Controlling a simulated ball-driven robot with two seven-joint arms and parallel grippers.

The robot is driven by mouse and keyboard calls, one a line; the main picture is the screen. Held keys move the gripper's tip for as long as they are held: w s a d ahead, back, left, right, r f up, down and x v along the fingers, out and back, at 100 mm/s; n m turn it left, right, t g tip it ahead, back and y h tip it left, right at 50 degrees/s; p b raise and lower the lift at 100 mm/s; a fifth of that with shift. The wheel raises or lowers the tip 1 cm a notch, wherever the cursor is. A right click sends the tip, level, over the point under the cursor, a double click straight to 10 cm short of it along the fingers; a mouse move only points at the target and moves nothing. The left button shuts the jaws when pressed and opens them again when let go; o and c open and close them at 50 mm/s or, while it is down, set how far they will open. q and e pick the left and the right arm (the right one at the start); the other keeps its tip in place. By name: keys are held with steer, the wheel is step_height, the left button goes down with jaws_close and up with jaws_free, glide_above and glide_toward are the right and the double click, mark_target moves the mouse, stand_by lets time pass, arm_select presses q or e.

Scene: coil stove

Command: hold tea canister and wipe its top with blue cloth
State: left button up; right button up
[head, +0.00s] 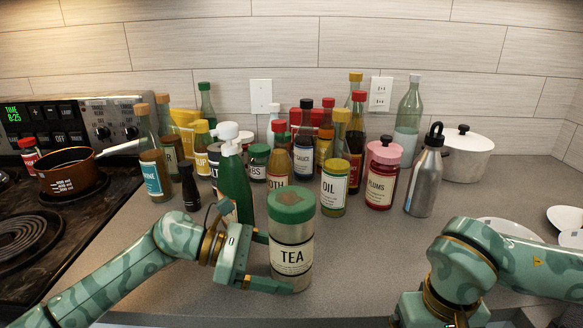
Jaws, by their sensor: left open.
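The tea canister (292,245) stands upright at the counter's front. It is cream and metal coloured with a TEA label and a green lid (291,206). A brownish stain (292,197) shows on top of the lid. My left gripper (276,263) is open at the canister's left side. One finger reaches across its lower front and the other is partly hidden behind its left side; I cannot tell whether they touch it. My right arm is at the lower right, its gripper out of the frame. I see no blue cloth.
A green bottle with a white cap (236,180) stands close behind my left gripper. Several bottles and jars crowd behind, with an oil jar (334,188) nearest on the right. A metal bottle (425,178) stands farther right. The stove (45,225) with a pot (67,173) is left.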

arm_select(q)
steer(key=shift+x, duration=0.8)
steer(key=shift+c, duration=0.3)
steer(key=c, duration=0.9)
